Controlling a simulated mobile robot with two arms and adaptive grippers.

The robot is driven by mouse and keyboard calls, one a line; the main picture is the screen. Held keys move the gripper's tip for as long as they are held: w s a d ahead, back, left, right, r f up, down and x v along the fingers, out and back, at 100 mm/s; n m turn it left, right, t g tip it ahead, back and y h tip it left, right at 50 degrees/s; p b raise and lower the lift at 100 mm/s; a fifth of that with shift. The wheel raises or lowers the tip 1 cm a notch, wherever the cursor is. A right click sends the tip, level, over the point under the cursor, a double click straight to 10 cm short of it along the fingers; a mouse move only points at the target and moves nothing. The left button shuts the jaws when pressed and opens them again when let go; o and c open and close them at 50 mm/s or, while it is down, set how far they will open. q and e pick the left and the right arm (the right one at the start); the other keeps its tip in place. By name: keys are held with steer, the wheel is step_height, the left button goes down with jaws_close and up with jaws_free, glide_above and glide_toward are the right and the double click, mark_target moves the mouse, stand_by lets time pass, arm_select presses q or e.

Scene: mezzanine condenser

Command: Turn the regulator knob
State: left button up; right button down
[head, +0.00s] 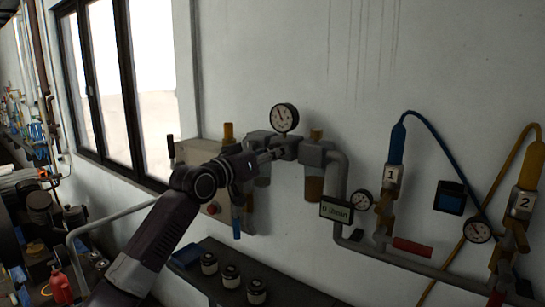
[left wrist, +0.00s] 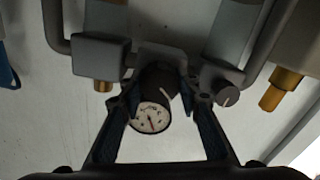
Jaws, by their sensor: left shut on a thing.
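The regulator knob (left wrist: 157,78) is dark and round with a pale mark, and in the left wrist view it sits between my left fingers. My left gripper (left wrist: 158,88) is shut on it, one finger on each side. In the head view my left gripper (head: 273,155) reaches in from the left to the regulator body, below a round white-faced gauge (head: 284,118). That gauge also shows in the left wrist view (left wrist: 151,117), just below the knob. In the head view the gripper mostly hides the knob. My right gripper is not in view.
A second small dark knob (left wrist: 228,97) is close to the right finger in the wrist view. Grey pipe (head: 338,190), a label plate (head: 337,212) and valves with blue and yellow hoses are to the right. A shelf (head: 285,285) with several jars is below.

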arm_select(q)
steer(key=m, duration=0.4)
steer(key=shift+f+m, duration=0.1)
steer(key=shift+m, duration=2.8)
steer(key=o, duration=1.2)
steer(key=shift+c, duration=0.2)
steer(key=v, duration=1.2)
